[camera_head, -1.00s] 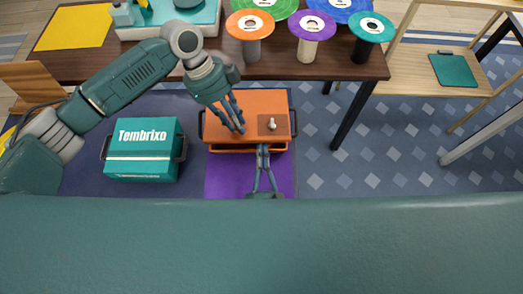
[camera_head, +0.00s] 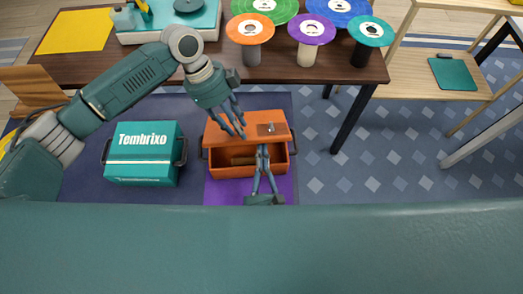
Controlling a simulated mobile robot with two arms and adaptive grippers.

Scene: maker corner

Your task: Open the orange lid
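The orange lid (camera_head: 247,125) of the orange box (camera_head: 278,172) is partly raised at its front edge. A dark gap shows below it, with a brown cylinder-like thing (camera_head: 243,161) inside. My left gripper (camera_head: 237,129) reaches over the lid from the back left, its fingers somewhat apart, near the lid's top; I cannot tell whether they touch it. My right gripper (camera_head: 263,148) comes from the front, its fingertips close together at the lid's front edge. I see no lid edge clearly between them. A brown patch with a small latch (camera_head: 271,128) is on the lid's right part.
The orange box is on a purple mat (camera_head: 222,193). Behind is a brown table (camera_head: 300,70) with several coloured discs on spools. The patterned floor to the right is clear.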

